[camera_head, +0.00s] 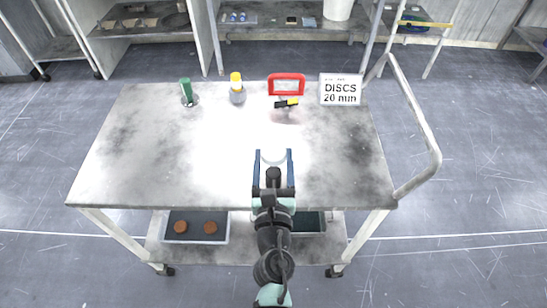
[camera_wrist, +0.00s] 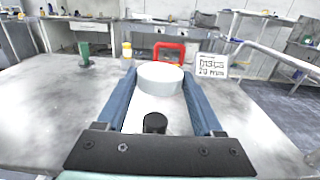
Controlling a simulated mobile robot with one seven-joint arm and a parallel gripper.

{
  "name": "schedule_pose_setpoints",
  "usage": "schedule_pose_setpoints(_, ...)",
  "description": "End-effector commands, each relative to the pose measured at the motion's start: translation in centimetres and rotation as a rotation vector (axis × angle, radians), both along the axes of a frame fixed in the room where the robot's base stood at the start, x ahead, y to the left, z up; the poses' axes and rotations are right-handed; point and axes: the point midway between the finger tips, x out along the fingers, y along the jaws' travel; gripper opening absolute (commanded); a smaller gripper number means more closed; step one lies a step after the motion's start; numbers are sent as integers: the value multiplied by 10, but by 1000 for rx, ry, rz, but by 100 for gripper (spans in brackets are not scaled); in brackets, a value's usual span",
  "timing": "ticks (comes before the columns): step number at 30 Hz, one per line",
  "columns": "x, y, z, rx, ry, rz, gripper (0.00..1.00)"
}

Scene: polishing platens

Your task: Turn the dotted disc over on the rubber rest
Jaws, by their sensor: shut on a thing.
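My gripper (camera_head: 273,157) is shut on a pale, plain-looking disc (camera_wrist: 160,77), which sits between the two blue fingers near their tips. The disc is held over the bright middle of the table. In the head view only a pale arc of the disc (camera_head: 273,160) shows between the fingertips. No dots can be made out on it, so I cannot tell which face is which. I cannot pick out a rubber rest for certain in either view. My gripper and arm hide part of the table's front edge.
The grey worktable (camera_head: 140,150) is mostly clear. At its back stand a green bottle (camera_head: 186,90), a yellow-topped bottle (camera_head: 237,85), a red frame (camera_head: 286,78) with a black-and-yellow item (camera_head: 287,103), and a "DISCS 20 mm" sign (camera_head: 341,90). Below is a tray (camera_head: 195,238) with brown discs.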

Motion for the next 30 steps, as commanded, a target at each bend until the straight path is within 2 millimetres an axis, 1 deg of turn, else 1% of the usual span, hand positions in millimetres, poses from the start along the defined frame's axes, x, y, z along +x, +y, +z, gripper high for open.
schedule_pose_setpoints(1,0,0,-8,1,-1,0,16)
schedule_pose_setpoints(15,0,0,-44,3,-1,0,16)
schedule_pose_setpoints(22,0,0,-54,3,-1,0,16)
schedule_pose_setpoints(30,0,0,-56,3,-1,0,16)
